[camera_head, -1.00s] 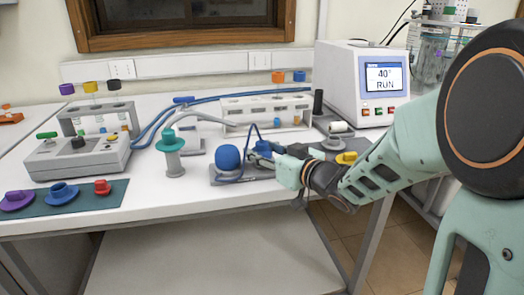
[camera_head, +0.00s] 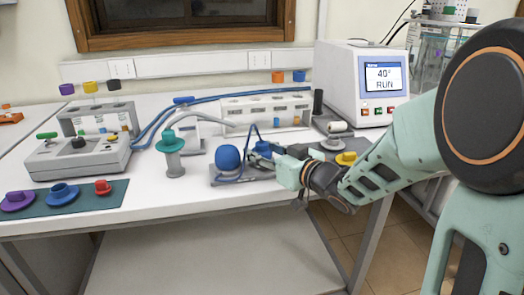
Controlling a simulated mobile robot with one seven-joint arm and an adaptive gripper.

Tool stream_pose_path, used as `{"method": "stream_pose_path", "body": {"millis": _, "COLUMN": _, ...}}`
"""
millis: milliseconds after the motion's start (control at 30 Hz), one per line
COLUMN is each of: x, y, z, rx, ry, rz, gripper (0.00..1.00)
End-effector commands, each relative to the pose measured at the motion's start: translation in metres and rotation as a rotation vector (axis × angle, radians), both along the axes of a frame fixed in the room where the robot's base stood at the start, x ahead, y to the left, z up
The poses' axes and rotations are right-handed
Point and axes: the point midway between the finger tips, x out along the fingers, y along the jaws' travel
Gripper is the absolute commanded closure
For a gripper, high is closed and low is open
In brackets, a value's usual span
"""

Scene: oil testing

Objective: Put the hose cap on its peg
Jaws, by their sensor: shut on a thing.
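My gripper (camera_head: 272,158) reaches in from the right, low over a grey base plate (camera_head: 232,180) near the table's front edge. It is shut on a small blue piece (camera_head: 262,148), which looks like the hose cap. A thin dark blue cord loops up from beside this piece and down toward the plate. A round blue bulb (camera_head: 228,157) stands on the plate just left of my gripper. The fingers partly hide the held piece, and I cannot make out its peg or whether the two touch.
A grey post with a teal top (camera_head: 172,141) stands left of the plate. Behind are a white rack (camera_head: 265,108) and blue hoses (camera_head: 150,125). A teal mat (camera_head: 85,203) with coloured caps lies front left. A yellow knob (camera_head: 346,158) sits right, near my arm.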

Motion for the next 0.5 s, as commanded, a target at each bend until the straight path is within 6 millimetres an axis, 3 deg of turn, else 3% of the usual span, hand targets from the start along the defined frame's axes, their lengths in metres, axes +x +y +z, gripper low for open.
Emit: {"method": "stream_pose_path", "body": {"millis": 500, "x": 0.0000, "y": 0.0000, "z": -0.0078, "rx": 0.000, "ry": 0.000, "rz": 0.000, "gripper": 0.79}}
